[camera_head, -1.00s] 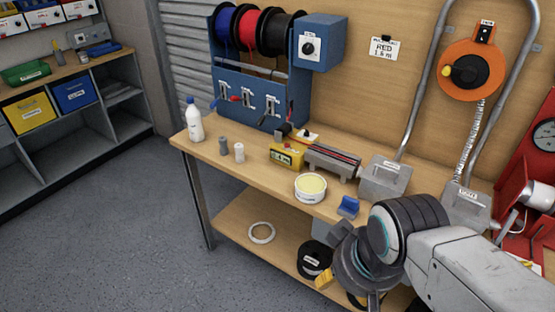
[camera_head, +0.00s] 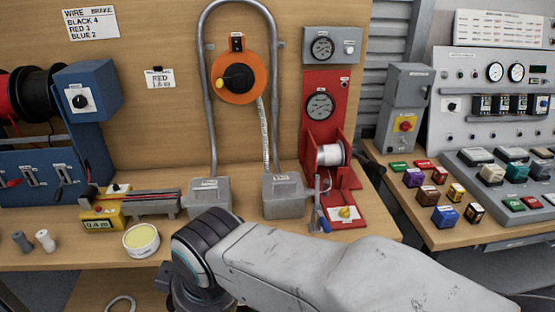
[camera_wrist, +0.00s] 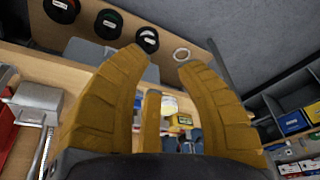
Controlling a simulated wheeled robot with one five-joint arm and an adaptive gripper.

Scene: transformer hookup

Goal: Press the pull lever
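A red stand (camera_head: 320,130) with a round gauge (camera_head: 320,106) and a white spool stands at the right end of the wooden bench. In the head view my arm hides the bench front, and the fingers are not visible there.
Two grey lidded boxes (camera_head: 208,197) (camera_head: 285,195) stand left of the red stand. A second table (camera_head: 425,232) at right carries coloured blocks and a control panel (camera_head: 500,112).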

